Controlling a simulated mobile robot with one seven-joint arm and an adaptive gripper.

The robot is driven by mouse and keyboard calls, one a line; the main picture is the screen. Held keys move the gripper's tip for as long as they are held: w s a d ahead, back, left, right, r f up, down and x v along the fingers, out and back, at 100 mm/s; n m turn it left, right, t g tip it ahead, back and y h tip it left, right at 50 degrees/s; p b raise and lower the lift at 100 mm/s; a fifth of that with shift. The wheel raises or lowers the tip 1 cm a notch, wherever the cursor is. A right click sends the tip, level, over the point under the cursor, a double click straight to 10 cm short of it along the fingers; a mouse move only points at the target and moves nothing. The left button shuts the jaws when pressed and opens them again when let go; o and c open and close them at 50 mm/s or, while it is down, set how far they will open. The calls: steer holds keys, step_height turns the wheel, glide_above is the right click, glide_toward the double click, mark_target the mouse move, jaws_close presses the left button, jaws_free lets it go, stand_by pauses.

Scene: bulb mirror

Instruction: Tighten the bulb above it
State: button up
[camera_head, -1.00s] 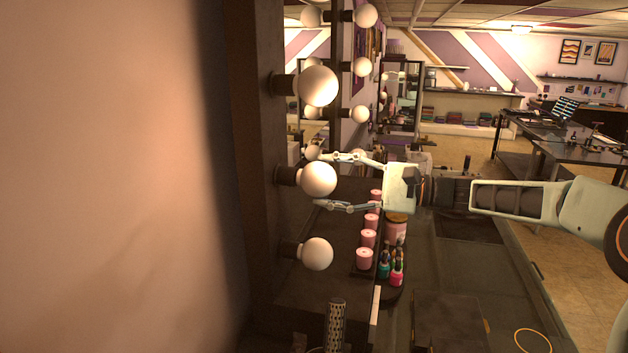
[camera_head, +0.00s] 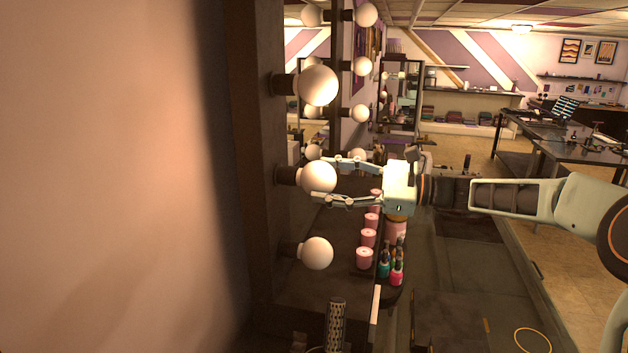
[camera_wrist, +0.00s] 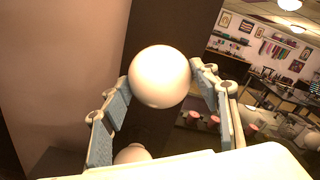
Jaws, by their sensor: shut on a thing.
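Several round white bulbs sit in dark sockets up the side of the mirror frame (camera_head: 258,130). My gripper (camera_head: 321,180) is at the middle bulb (camera_head: 318,177) of the near column, its two fingers on either side of it. In the wrist view that bulb (camera_wrist: 160,77) sits between the fingertips, and my gripper (camera_wrist: 162,84) is closed on it. The upper bulb (camera_head: 318,86) and the lower bulb (camera_head: 317,253) stand clear of the fingers. Part of the lower bulb (camera_wrist: 132,154) shows below in the wrist view. The held bulb's socket (camera_head: 287,175) is partly hidden behind it.
Pink candles (camera_head: 365,258) and small nail polish bottles (camera_head: 397,272) stand on the counter below my gripper. A patterned cylinder (camera_head: 335,322) stands at the front. Bulbs of another column (camera_head: 362,66) are farther back. The floor to the right is open.

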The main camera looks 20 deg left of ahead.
steer(key=m, duration=0.3)
steer(key=shift+m, duration=0.3)
steer(key=m, duration=0.2)
steer(key=shift+m, duration=1.4)
steer(key=m, duration=0.5)
steer(key=o, duration=0.9)
